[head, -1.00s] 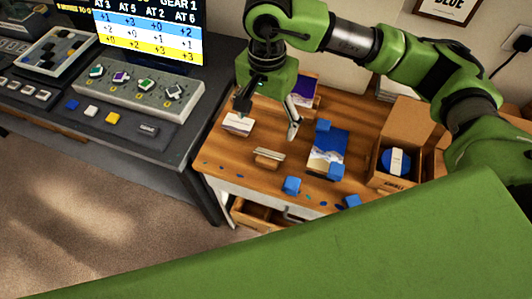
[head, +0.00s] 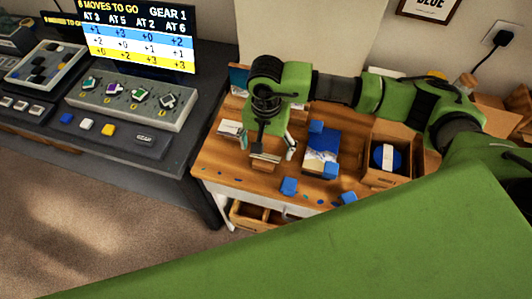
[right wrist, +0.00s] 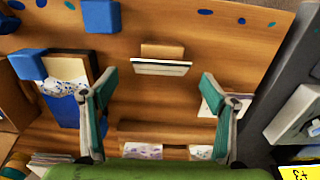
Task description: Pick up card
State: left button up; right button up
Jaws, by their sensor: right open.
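A thin pale card (right wrist: 160,67) stands upright against a small wooden holder (right wrist: 162,50) near the front of the wooden desk. The holder also shows in the head view (head: 265,161), partly covered by my gripper. My right gripper (head: 267,147) is open and empty over the desk, pointing down at the holder. In the right wrist view its fingers (right wrist: 158,80) are spread wide, and the card appears between and a little beyond their tips. I see no contact. My left gripper is not in view.
A blue-and-white picture panel (head: 322,146) with blue blocks (head: 289,186) lies to the right. An open box (head: 386,178) stands further right. Another pale card (right wrist: 212,104) is beside the right finger. A dark console (head: 135,100) adjoins the desk on the left.

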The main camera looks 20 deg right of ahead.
aim_at(266, 156)
jog(key=shift+w+f+p, duration=0.1)
jog(key=shift+f+p, duration=0.35)
jog(key=shift+f, duration=1.35)
jog(key=c, duration=0.7)
jog(key=shift+c, duration=0.5)
jog(key=shift+r, duration=0.15)
